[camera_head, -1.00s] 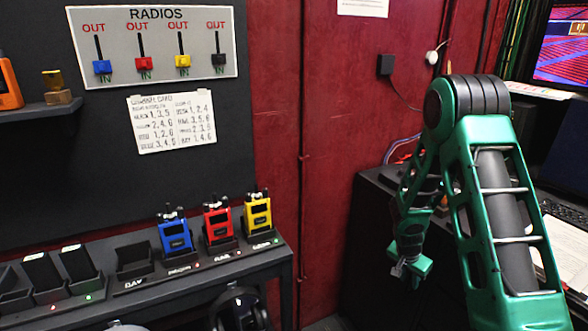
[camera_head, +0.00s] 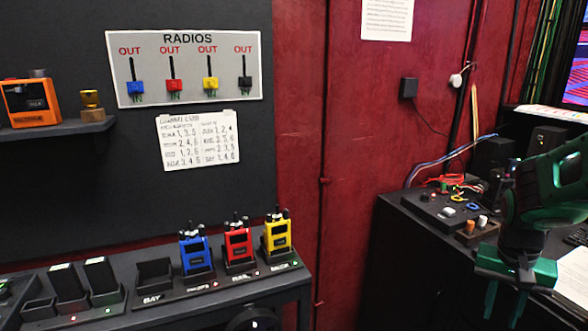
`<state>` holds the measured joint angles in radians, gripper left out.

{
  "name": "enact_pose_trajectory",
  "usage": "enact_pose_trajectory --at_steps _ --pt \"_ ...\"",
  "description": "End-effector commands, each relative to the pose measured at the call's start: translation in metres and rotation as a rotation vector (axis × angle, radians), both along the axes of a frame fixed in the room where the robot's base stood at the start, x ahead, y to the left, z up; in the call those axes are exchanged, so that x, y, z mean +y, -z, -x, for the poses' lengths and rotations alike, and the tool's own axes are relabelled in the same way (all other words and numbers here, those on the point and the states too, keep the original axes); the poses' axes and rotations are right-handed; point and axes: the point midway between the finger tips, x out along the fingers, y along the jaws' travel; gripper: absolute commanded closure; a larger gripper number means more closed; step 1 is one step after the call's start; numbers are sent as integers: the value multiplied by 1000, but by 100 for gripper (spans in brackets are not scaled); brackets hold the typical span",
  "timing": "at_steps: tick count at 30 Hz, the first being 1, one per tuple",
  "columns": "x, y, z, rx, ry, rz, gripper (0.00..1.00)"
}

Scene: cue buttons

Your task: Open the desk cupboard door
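The black desk (camera_head: 408,262) stands at the right, with its dark face toward the lower middle of the picture. I cannot make out a cupboard door, seam or handle on that face; it is very dark, and my arm covers part of the desk. My green gripper (camera_head: 505,303) is at the lower right, in front of the desk, pointing down. Its two fingers look apart, with nothing seen between them. I cannot tell whether it touches the desk.
A control panel (camera_head: 447,208) with buttons and wires lies on the desk top. A shelf (camera_head: 215,300) at the left bears blue (camera_head: 195,252), red (camera_head: 238,245) and yellow (camera_head: 277,238) radios in chargers. A red wall (camera_head: 345,130) stands behind. A gap separates shelf and desk.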

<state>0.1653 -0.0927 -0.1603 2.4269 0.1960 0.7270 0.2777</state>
Motion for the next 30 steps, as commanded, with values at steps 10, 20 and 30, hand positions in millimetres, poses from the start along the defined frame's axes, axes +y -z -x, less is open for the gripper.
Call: enact_pose_trajectory --at_steps 10,20,30 --pt "28 -43 101 20 -117 -106 73" --pt "44 -51 141 28 -181 -156 99" --pt "44 -51 141 28 -182 -156 100"
